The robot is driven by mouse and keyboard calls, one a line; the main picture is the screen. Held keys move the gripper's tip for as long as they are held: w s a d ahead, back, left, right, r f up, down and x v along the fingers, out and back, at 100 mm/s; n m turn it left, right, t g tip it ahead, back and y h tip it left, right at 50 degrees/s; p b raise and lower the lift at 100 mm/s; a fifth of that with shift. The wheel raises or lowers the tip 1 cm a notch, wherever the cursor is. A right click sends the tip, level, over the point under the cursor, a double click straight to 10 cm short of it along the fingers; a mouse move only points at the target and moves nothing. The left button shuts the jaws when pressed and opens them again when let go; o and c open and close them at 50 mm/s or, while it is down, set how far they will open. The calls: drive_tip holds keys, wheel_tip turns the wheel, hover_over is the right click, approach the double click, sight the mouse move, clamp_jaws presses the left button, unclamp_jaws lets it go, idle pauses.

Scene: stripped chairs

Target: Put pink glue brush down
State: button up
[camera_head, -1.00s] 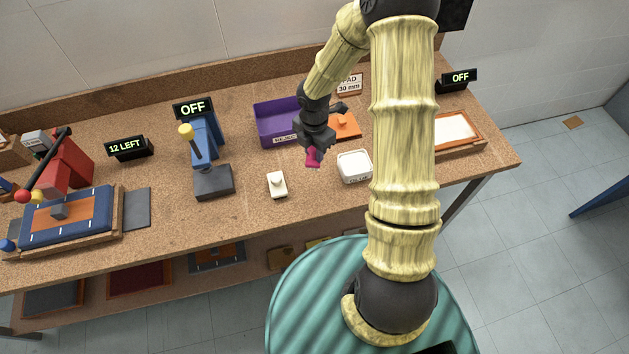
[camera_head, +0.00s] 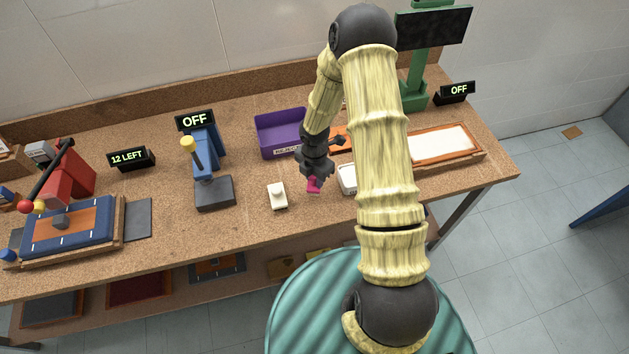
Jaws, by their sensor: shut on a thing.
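The pink glue brush (camera_head: 314,185) shows as a small magenta piece at the tips of my gripper (camera_head: 315,172). My gripper is shut on it and points down over the workbench (camera_head: 240,225). The brush is between a small white block with a knob (camera_head: 277,195) on its left and a white tub (camera_head: 347,179) on its right. The brush's lower end is at or just above the bench top; I cannot tell whether it touches. Most of its upper part is hidden by the gripper.
A purple bin (camera_head: 279,133) stands behind the gripper. An orange piece (camera_head: 342,137) lies behind, partly hidden by my arm. A blue press (camera_head: 204,155) stands to the left, a framed tray (camera_head: 447,144) to the right. Bare bench lies in front of the brush.

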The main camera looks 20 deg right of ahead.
sight(314, 182)
drive_tip(key=shift+w+f, duration=0.1)
drive_tip(key=shift+f, duration=1.2)
drive_tip(key=shift+f, duration=0.2)
drive_tip(key=o, duration=0.9)
drive_tip(key=shift+r, duration=0.1)
wheel_tip(314, 182, up, 12)
drive_tip(key=shift+r+b, duration=0.15)
drive_tip(key=shift+b, duration=0.4)
